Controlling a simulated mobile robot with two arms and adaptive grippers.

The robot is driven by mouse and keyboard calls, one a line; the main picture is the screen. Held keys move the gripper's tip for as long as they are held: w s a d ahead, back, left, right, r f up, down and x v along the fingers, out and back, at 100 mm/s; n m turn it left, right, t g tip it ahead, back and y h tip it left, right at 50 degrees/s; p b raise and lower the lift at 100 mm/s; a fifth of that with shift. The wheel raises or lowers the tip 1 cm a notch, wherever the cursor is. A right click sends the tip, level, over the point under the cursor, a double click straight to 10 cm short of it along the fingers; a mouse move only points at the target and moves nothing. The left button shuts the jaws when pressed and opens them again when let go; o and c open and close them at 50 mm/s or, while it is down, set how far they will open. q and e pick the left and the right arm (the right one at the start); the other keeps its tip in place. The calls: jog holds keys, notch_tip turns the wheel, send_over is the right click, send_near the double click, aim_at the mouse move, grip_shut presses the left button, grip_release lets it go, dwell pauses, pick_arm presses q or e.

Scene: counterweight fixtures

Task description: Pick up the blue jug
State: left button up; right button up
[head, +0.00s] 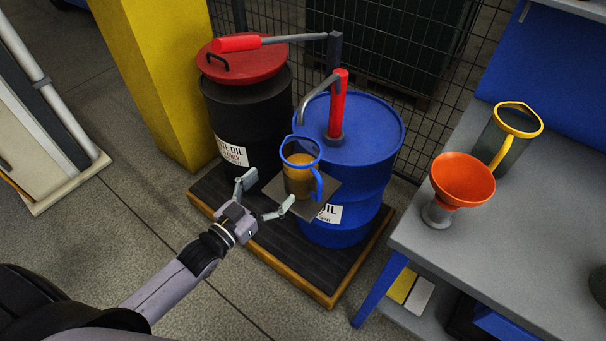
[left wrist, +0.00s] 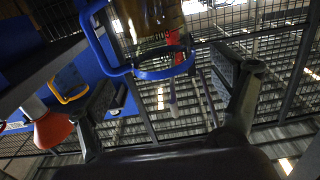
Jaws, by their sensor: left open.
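The blue jug (head: 298,180) is clear with amber liquid inside and a blue rim and handle. It stands upright on a small grey plate in front of the blue drum, its handle toward the right. My left gripper (head: 264,195) is open, with its two fingers spread just in front of and left of the jug. In the left wrist view, the jug (left wrist: 152,22) shows upside down at the top, with its handle at the left. The jug appears beyond the spread fingers of my left gripper (left wrist: 166,82), not clasped. My right gripper is not in view.
A blue drum (head: 372,135) with a red pump (head: 338,105) stands right behind the jug. A black drum (head: 240,115) with a red lid is to its left. An orange funnel (head: 462,180) and a yellow-rimmed jug (head: 508,135) stand on the grey bench (head: 520,240).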

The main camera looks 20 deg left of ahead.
pick_arm(q)
jog(key=p, duration=0.1)
send_near(310, 150)
jog(key=x, duration=0.5)
jog(key=shift+w+d+f, duration=0.1)
jog(key=shift+d+f, duration=0.05)
jog(key=shift+d, duration=0.05)
jog(key=c, duration=1.5)
jog(key=shift+c, duration=0.9)
jog(key=shift+r, duration=0.25)
